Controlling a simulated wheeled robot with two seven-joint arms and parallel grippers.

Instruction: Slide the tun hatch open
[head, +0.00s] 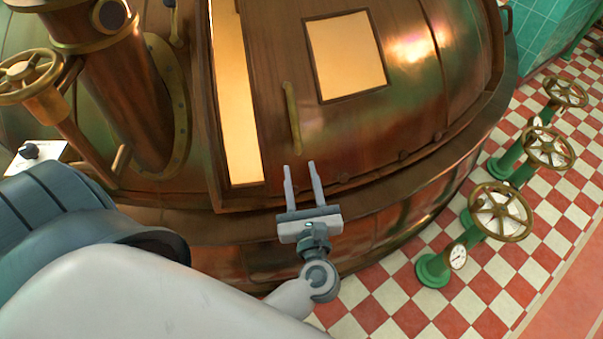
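The tun (430,130) is a large domed copper vessel filling the upper middle of the head view. Its hatch (284,72) is a copper panel with a square pale window (346,55) and an upright brass bar handle (292,118) near its left side. A tall, narrow, bright gap (236,95) shows left of the panel, inside the frame. My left gripper (302,178) is open and empty, its two fingers apart and pointing up, just below the handle's lower end in the picture. I see no contact with the handle. My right gripper is not in view.
A copper pipe (125,90) and a brass handwheel (28,76) stand at the left. Several green valves with brass wheels (500,210) stand on the red and white checked floor (395,290) at the right. The tun's rim (440,160) curves behind my gripper.

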